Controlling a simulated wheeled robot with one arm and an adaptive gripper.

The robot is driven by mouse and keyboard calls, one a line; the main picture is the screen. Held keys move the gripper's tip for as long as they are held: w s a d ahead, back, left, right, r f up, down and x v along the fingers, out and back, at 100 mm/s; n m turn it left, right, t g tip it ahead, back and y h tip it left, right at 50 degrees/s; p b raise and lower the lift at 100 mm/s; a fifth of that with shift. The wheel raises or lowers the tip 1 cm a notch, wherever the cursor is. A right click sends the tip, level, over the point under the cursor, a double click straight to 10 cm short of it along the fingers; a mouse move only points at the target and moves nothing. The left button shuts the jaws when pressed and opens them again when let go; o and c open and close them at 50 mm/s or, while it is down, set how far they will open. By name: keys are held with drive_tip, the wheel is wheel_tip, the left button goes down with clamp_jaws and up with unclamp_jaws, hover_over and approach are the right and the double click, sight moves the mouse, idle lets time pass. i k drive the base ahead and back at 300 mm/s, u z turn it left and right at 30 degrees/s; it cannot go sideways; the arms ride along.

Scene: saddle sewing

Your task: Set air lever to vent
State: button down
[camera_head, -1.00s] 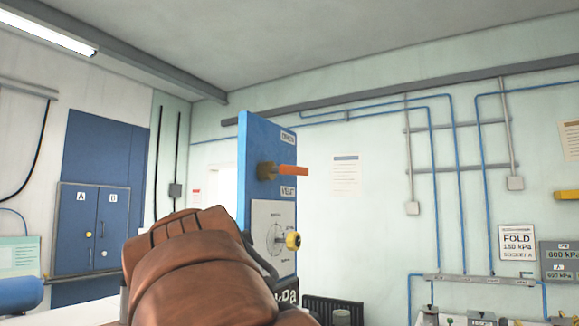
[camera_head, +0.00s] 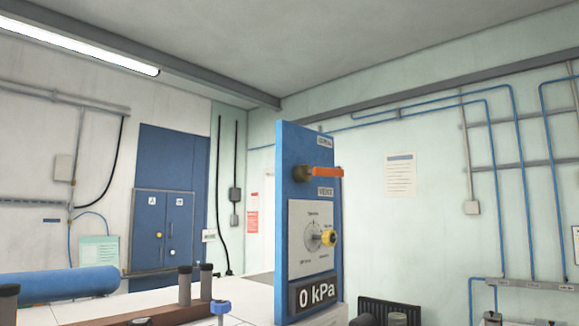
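The air lever (camera_head: 326,172) has an orange handle on a brass-coloured pivot. It sits on the face of an upright blue panel (camera_head: 295,150) right of centre in the head view. The handle is roughly horizontal and points right. It lies between an upper label (camera_head: 325,141), too small to read surely, and a lower label (camera_head: 326,191) that reads VENT in the earlier frame. Below are a dial with a yellow knob (camera_head: 328,238) and a display (camera_head: 317,292) reading 0 kPa. My gripper is not in view.
A white work surface (camera_head: 150,300) spreads at the lower left. A blue cylinder (camera_head: 65,283) and a brown bar (camera_head: 165,314) with dark posts are there. A blue cabinet (camera_head: 165,230) stands behind. Blue pipes run along the right wall.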

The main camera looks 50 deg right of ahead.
sight(316, 171)
drive_tip(key=u, duration=1.4)
drive_tip(key=k, duration=0.85)
drive_tip(key=z, duration=1.8)
